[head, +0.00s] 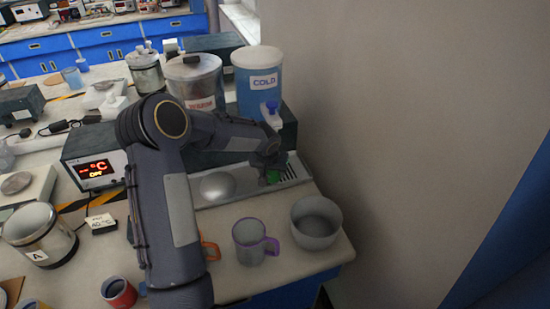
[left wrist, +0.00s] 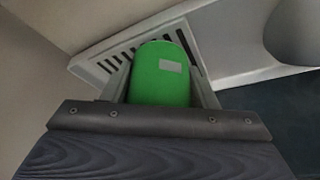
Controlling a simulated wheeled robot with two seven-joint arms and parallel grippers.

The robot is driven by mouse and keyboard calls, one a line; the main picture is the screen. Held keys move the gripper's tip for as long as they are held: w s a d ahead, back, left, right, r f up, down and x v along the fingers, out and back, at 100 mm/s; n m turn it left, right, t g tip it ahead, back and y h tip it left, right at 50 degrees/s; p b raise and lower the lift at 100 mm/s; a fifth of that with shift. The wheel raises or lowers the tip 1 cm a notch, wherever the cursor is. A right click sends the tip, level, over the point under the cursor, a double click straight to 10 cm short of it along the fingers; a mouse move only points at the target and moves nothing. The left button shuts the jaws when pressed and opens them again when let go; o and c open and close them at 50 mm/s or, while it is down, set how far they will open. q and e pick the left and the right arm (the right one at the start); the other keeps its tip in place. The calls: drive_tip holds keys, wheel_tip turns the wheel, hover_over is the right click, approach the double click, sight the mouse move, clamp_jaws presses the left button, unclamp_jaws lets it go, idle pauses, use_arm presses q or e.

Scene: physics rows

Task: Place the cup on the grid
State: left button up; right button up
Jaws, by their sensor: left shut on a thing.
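The green cup (head: 273,177) is mostly hidden behind my left gripper (head: 268,162) in the head view. In the left wrist view the cup (left wrist: 160,75) is a plain green cylinder with a small grey patch, held between the fingers of my left gripper, which is shut on it. The slotted grid (head: 291,172) is at the right end of a pale tray below the dispensers; its dark slots (left wrist: 109,63) also show around the cup in the left wrist view. The cup is over or at the grid; I cannot tell whether it touches. My right gripper is out of view.
A blue "COLD" dispenser (head: 258,84) with a tap and a second dispenser (head: 194,82) stand behind the tray. A purple-rimmed mug (head: 250,243) and a grey bowl (head: 316,224) stand in front. A wall (head: 370,110) is close on the right.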

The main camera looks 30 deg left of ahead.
use_arm(q)
drive_tip(key=w+p, duration=0.1)
drive_tip(key=w, duration=0.1)
drive_tip(key=w+a, duration=0.1)
drive_tip(key=w, duration=0.1)
drive_tip(key=shift+w+a+p, duration=0.15)
drive_tip(key=shift+w+p, duration=0.05)
drive_tip(key=shift+p, duration=0.45)
drive_tip(key=shift+f, duration=0.1)
drive_tip(key=shift+f, duration=0.1)
drive_tip(key=shift+f+b, duration=0.15)
drive_tip(key=shift+b, duration=0.25)
drive_tip(key=o, duration=1)
drive_tip(key=shift+c, duration=0.2)
drive_tip(key=shift+r, duration=0.2)
